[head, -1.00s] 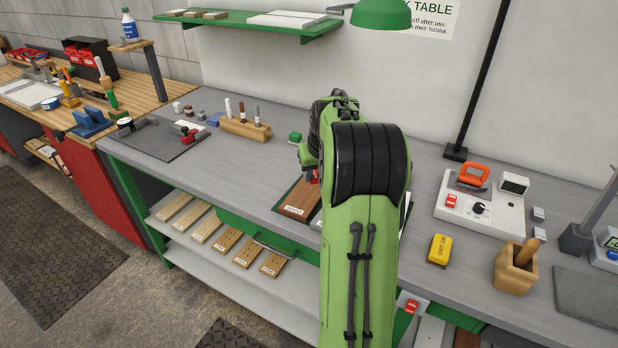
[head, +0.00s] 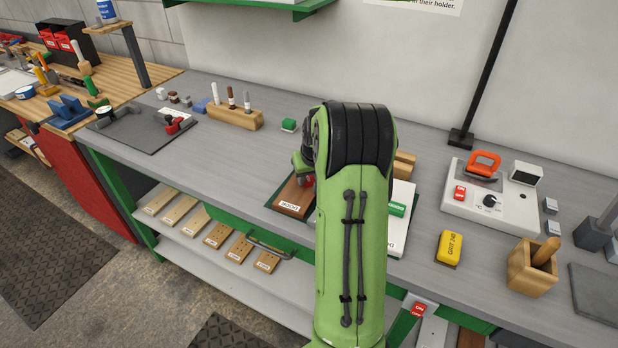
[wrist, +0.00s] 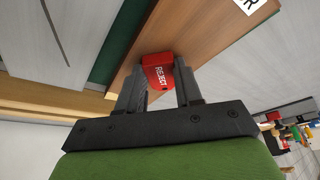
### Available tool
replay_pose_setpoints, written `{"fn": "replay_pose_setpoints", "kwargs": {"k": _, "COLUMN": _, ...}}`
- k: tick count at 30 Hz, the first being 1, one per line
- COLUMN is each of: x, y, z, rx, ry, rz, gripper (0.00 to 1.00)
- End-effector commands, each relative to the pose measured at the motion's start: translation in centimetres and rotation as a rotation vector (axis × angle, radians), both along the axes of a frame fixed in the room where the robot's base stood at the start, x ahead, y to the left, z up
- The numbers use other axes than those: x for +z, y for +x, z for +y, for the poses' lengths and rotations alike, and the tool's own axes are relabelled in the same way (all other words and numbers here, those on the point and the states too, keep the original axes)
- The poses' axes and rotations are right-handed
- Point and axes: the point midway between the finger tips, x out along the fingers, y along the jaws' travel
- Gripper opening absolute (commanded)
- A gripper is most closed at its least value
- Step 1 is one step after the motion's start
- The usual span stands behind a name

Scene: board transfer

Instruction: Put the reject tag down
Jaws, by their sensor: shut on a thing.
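The red reject tag (wrist: 157,72), with white lettering, is between the two fingers of my gripper (wrist: 160,85) in the wrist view. The fingers are shut on it. The tag is over or against a brown wooden board (wrist: 205,45); I cannot tell whether it touches the wood. In the head view the board (head: 293,195) lies on the grey bench with a white label at its front end. My green arm covers most of my gripper and the tag there.
A white board (head: 402,225) with a green block (head: 397,209) lies right of my arm. A green block (head: 289,125) stands behind the brown board. A yellow grit block (head: 449,248) and a wooden cup (head: 532,268) are further right.

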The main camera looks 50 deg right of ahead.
Motion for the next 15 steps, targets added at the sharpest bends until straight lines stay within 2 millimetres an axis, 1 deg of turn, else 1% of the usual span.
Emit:
{"fn": "replay_pose_setpoints", "kwargs": {"k": 5, "x": 0.15, "y": 0.01, "z": -0.02, "rx": 0.0, "ry": 0.0, "rz": -0.001, "gripper": 0.06}}
{"fn": "replay_pose_setpoints", "kwargs": {"k": 8, "x": -0.18, "y": 0.0, "z": -0.01, "rx": 0.0, "ry": 0.0, "rz": -0.001, "gripper": 0.06}}
{"fn": "replay_pose_setpoints", "kwargs": {"k": 9, "x": -0.24, "y": 0.01, "z": -0.02, "rx": 0.0, "ry": 0.0, "rz": -0.001, "gripper": 0.36}}
{"fn": "replay_pose_setpoints", "kwargs": {"k": 14, "x": -0.15, "y": 0.01, "z": 0.0, "rx": 0.0, "ry": 0.0, "rz": 0.0, "gripper": 0.6}}
{"fn": "replay_pose_setpoints", "kwargs": {"k": 15, "x": -0.15, "y": 0.01, "z": 0.0, "rx": 0.0, "ry": 0.0, "rz": 0.0, "gripper": 0.6}}
